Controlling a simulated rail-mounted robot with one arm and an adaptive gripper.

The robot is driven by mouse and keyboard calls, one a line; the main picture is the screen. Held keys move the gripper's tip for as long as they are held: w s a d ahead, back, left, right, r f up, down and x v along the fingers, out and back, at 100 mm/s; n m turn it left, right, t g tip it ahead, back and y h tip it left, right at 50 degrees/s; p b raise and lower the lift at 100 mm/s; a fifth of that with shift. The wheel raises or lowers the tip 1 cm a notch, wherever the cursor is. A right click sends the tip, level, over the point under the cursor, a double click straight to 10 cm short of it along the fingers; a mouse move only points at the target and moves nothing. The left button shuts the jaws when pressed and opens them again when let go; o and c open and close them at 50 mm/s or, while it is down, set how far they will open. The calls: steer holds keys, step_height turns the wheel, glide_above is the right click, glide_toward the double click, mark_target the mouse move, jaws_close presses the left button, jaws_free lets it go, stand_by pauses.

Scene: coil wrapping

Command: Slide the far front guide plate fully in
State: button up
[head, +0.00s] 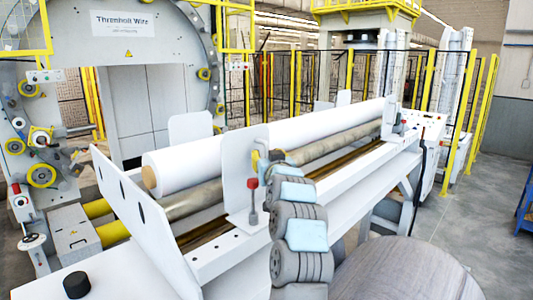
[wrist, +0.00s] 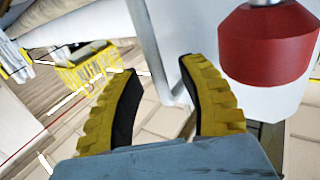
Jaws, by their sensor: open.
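Two upright white guide plates stand on the front side of the long machine. The nearer plate (head: 236,177) is at mid-length, with a red-knobbed lever (head: 253,183) before it. The farther plate (head: 389,118) stands at the far right end, small in view. My gripper (head: 258,158) is beside the nearer plate, partly hidden by my arm in the head view. In the wrist view its yellow ribbed fingers (wrist: 160,85) are apart, with nothing held between them. A large red knob (wrist: 268,45) is close to the right finger, apart from it, with a pale panel behind.
A white roll (head: 270,138) and a brownish roller (head: 200,198) lie along the machine. Other white plates stand behind at left (head: 190,128) and far back (head: 343,97). A large brown cylinder (head: 405,270) occupies the lower right. Open floor (head: 495,205) lies at right.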

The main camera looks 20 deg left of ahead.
steer(key=shift+w+a, duration=0.2)
steer(key=shift+w, duration=0.15)
jaws_close()
